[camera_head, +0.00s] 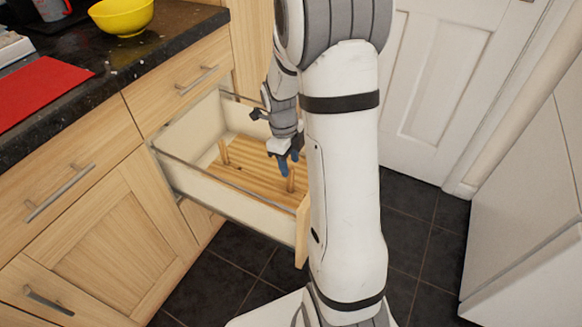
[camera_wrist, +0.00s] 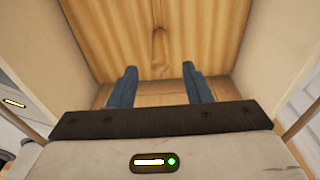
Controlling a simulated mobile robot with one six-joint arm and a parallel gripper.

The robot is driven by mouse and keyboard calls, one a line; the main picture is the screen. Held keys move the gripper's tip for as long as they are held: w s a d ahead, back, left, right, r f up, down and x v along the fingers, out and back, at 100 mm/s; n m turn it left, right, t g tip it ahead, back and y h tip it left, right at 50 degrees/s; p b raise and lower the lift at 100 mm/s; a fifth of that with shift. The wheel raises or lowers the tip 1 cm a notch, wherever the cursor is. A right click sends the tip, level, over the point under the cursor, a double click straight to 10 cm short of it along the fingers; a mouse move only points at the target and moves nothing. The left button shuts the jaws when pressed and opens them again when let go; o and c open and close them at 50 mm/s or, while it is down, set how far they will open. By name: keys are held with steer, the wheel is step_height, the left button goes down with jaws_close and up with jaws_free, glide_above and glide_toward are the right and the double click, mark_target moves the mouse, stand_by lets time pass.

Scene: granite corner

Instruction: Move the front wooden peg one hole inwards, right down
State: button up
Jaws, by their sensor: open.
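A slatted wooden peg board (camera_head: 240,180) lies in the open drawer. The front wooden peg (camera_head: 291,181) stands upright near the drawer's front, at the right. Another wooden peg (camera_head: 223,151) stands at the board's left. My gripper (camera_head: 289,163) points down with its blue fingers apart, just above and close to the front peg. In the wrist view my gripper (camera_wrist: 159,80) is open with nothing between its fingertips. A narrow brown shape (camera_wrist: 160,42) ahead of the fingers looks like the peg, but blends with the grain.
The drawer's pale side wall (camera_head: 225,203) and its wooden front (camera_head: 302,230) bound the space around my gripper. The dark counter (camera_head: 150,50) holds a yellow bowl (camera_head: 121,17) and a red mat (camera_head: 40,90). A white door (camera_head: 430,90) stands behind.

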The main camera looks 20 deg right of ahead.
steer(key=shift+w+a+r, duration=0.1)
steer(key=shift+w+r, duration=0.05)
steer(key=shift+r, duration=1.2)
